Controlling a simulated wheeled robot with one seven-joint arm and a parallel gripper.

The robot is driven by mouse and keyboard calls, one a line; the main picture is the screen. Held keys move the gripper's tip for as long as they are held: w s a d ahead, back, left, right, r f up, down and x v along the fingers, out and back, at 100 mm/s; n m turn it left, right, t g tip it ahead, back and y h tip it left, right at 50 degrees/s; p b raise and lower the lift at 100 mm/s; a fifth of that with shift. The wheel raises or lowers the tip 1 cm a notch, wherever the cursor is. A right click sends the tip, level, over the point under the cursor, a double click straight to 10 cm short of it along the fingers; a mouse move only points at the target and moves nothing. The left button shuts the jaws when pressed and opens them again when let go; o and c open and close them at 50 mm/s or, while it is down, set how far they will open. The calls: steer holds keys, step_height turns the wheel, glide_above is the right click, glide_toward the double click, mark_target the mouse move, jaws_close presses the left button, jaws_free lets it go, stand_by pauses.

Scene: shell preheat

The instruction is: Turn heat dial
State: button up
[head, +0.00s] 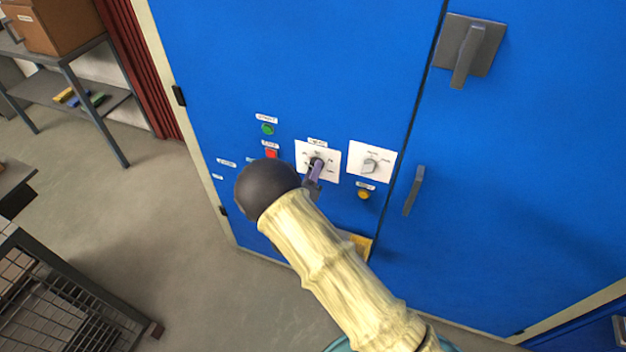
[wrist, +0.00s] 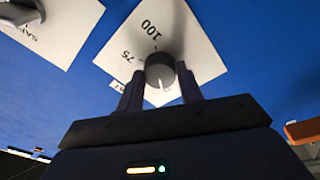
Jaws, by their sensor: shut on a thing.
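The heat dial (wrist: 159,68) is a dark round knob with a white pointer line on a white plate. The marks 75 and 100 show on the plate (wrist: 198,52). In the wrist view the pointer line is toward the bottom of the picture, away from the 100. My gripper (wrist: 160,80) has one finger on each side of the knob and is shut on it. In the head view my gripper (head: 314,175) reaches the left white plate (head: 330,174) on the blue cabinet; my arm covers the area below it.
A second plate with a grey knob (head: 370,165) is just right. A green button (head: 267,129) and a red button (head: 271,153) are to the left, a yellow button (head: 364,194) below right. Door handles (head: 467,55) (head: 413,190) stick out at the right.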

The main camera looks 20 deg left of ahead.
steer(key=m+h+b, duration=0.1)
steer(key=m+b, duration=0.3)
steer(key=m, duration=0.1)
steer(key=m+b, duration=0.5)
steer(key=m+h+b, duration=0.1)
steer(key=m+b, duration=0.3)
steer(key=m, duration=0.1)
steer(key=shift+a+f+h+b, duration=0.2)
steer(key=shift+f+h+b, duration=0.1)
steer(key=shift+f, duration=0.1)
steer(key=m+g+b, duration=0.1)
steer(key=m+b, duration=0.4)
steer(key=shift+h, duration=0.3)
steer(key=m+b, duration=0.5)
steer(key=b, duration=0.1)
steer(key=m+g+b, duration=0.1)
steer(key=m+b, duration=0.5)
steer(key=b, duration=0.1)
steer(key=r+m+y+b, duration=0.1)
steer(key=m+b, duration=0.4)
steer(key=b, duration=0.2)
steer(key=shift+m+g, duration=0.3)
steer(key=shift+m, duration=0.1)
steer(key=shift+r, duration=0.1)
